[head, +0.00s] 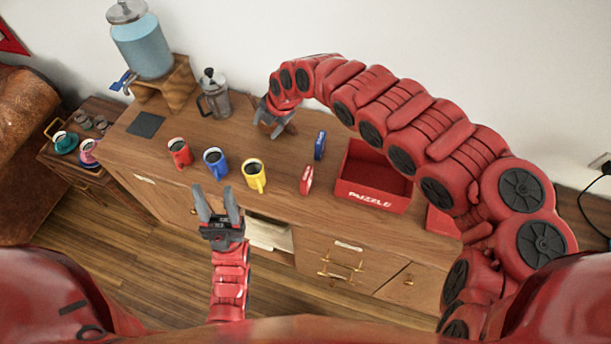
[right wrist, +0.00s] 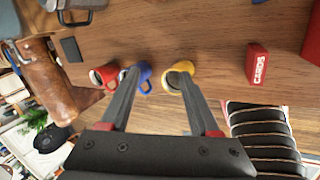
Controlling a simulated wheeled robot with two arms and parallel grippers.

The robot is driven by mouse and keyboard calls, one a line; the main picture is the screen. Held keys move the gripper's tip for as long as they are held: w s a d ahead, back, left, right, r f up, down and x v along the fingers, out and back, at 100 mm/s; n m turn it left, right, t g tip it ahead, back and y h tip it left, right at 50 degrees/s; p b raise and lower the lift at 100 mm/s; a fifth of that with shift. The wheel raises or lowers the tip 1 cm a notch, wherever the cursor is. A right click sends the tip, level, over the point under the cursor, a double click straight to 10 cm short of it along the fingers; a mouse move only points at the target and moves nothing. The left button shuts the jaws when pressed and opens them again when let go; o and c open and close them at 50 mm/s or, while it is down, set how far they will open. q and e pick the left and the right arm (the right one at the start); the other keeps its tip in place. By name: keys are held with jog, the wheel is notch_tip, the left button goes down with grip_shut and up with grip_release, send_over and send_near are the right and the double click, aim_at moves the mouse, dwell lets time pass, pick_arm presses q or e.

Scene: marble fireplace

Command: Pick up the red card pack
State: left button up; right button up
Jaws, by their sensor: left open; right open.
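The red card pack (head: 307,180) stands on the wooden cabinet top near its front edge, left of the red puzzle box. In the right wrist view the red card pack (right wrist: 257,63), with white CARDS lettering, is right of the fingers. My right gripper (head: 274,122) is open, over the back of the cabinet top, behind and left of the pack and apart from it. Its two fingers also show in the right wrist view (right wrist: 158,76), with nothing held between them. My left gripper (head: 214,204) is open and empty at the cabinet's front edge, left of the pack.
A blue card pack (head: 320,145) stands behind the red one. The open red puzzle box (head: 371,198) is to the right. Red (head: 179,153), blue (head: 215,164) and yellow (head: 254,177) mugs stand to the left.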

aim_at(307, 174)
jog(key=s+d+f+n+g+h, duration=0.2)
jog(key=s+d+n+g+h, duration=0.15)
jog(key=s+d, duration=0.55)
jog(key=shift+m+t+h, duration=0.25)
jog(key=shift+t+h, duration=0.1)
jog(key=f+b, duration=0.1)
jog(key=f, duration=0.1)
jog(key=w+d+f+b, duration=0.1)
jog(key=f+b, duration=0.1)
jog(key=w+f+b, duration=0.1)
jog(key=f+b, duration=0.1)
jog(key=f, duration=0.1)
jog(key=shift+d, duration=0.4)
notch_tip(307, 174, down, 4)
jog(key=shift+f+p, duration=0.2)
jog(key=shift+p, duration=0.15)
jog(key=shift+w+f+p, duration=0.1)
jog(key=shift+f+p, duration=0.2)
jog(key=shift+f, duration=0.4)
notch_tip(307, 174, down, 3)
jog(key=shift+a+f+p, duration=0.1)
jog(key=shift+p, duration=0.4)
jog(key=shift+w+f, duration=0.15)
jog(key=shift+f, duration=0.4)
jog(key=shift+c, duration=0.3)
grip_shut()
